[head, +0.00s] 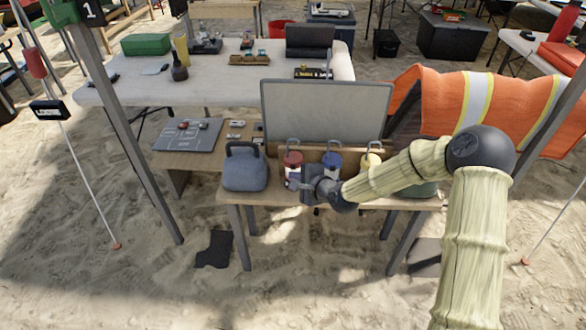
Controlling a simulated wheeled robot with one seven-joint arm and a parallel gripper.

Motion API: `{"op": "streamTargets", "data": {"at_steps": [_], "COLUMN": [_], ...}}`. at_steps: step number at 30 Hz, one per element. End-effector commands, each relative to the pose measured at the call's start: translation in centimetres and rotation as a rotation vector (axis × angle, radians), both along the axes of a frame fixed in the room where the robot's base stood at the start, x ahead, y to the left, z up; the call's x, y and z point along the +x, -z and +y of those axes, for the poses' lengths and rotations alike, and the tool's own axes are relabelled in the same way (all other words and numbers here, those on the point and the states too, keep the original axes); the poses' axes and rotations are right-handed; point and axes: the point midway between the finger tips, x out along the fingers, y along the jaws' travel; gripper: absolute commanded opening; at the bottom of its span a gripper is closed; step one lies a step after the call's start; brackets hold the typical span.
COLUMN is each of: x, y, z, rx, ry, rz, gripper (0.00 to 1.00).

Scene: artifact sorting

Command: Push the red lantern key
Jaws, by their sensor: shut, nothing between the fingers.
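A red lantern (292,164) with a dark handle stands upright on the small wooden table (240,192). A blue lantern (332,163) stands to its right, and a yellow lantern (371,159) stands further right, partly behind my arm. My gripper (298,185) is shut and empty, low in front of the red lantern and pointing left. It covers part of the lantern's lower right side. I cannot tell whether it touches the lantern. The lantern's key is too small or hidden to make out.
A blue-grey bag-like object (245,170) stands left of the red lantern. A grey panel (327,110) stands upright behind the lanterns. A grey board (188,134) lies on a table to the left. An orange vest (430,95) hangs at the right. Metal poles flank the table.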

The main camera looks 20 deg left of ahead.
Motion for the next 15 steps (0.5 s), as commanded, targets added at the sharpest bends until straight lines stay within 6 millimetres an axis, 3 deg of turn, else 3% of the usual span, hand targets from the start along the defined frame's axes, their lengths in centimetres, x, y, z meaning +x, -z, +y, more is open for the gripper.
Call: {"op": "streamTargets", "data": {"at_steps": [15], "x": [-3.9], "y": [0.0], "z": [-1.0], "rx": [0.0], "ry": [-0.001], "rz": [0.002], "gripper": [0.0]}}
